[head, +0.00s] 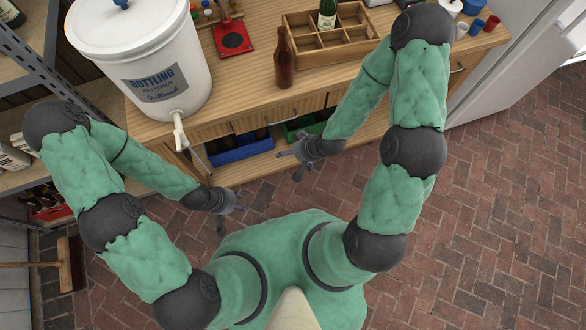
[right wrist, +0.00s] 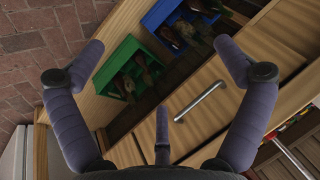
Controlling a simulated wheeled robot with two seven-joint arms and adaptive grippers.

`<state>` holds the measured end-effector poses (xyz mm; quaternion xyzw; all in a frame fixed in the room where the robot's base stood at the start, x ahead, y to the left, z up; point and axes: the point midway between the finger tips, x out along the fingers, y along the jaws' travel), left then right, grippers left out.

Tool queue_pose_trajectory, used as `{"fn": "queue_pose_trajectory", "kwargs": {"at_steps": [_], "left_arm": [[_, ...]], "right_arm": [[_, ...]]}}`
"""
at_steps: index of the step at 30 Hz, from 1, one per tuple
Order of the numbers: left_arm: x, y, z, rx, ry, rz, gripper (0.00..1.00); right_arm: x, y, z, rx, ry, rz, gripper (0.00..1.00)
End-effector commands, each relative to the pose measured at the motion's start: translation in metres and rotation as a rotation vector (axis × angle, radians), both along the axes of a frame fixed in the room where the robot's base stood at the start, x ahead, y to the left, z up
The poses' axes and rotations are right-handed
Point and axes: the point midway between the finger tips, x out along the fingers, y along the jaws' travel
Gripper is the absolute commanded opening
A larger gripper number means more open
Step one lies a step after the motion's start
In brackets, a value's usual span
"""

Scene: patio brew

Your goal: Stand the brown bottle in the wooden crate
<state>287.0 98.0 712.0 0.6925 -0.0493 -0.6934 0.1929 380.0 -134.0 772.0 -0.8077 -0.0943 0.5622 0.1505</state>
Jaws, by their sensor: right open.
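The brown bottle (head: 284,60) stands upright on the wooden counter in the head view, left of the wooden crate (head: 305,50). The crate is divided into compartments, and a green bottle (head: 327,15) stands in one at the back. My right gripper (head: 290,162) is open and empty in front of the counter, below the bottle's level in the picture. Its spread fingers (right wrist: 160,65) show in the right wrist view, facing the lower shelf and a drawer handle. My left gripper (head: 232,212) hangs further left, away from the counter; its fingers are too small to read.
A white bottling bucket (head: 142,60) with a tap stands on the counter's left. A red device (head: 232,38) sits behind the brown bottle's left. Blue (head: 240,147) and green (head: 305,126) crates with bottles sit on the shelf below.

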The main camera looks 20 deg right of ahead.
Motion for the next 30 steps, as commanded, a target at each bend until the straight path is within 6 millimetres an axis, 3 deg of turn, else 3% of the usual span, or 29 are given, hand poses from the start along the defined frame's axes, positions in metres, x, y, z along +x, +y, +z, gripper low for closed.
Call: {"fn": "queue_pose_trajectory", "kwargs": {"at_steps": [1,6,11,30], "left_arm": [[0.0,0.0,0.0,0.0,0.0,0.0,0.4],[0.0,0.0,0.0,0.0,0.0,0.0,0.4],[0.0,0.0,0.0,0.0,0.0,0.0,0.4],[0.0,0.0,0.0,0.0,0.0,0.0,0.4]], "right_arm": [[-0.017,0.008,-0.014,0.01,0.07,-0.006,1.0],[-0.064,0.026,-0.045,0.025,0.256,-0.038,1.0],[-0.088,0.034,-0.057,0.028,0.348,-0.055,1.0],[-0.093,0.035,-0.059,0.028,0.365,-0.06,1.0]]}}
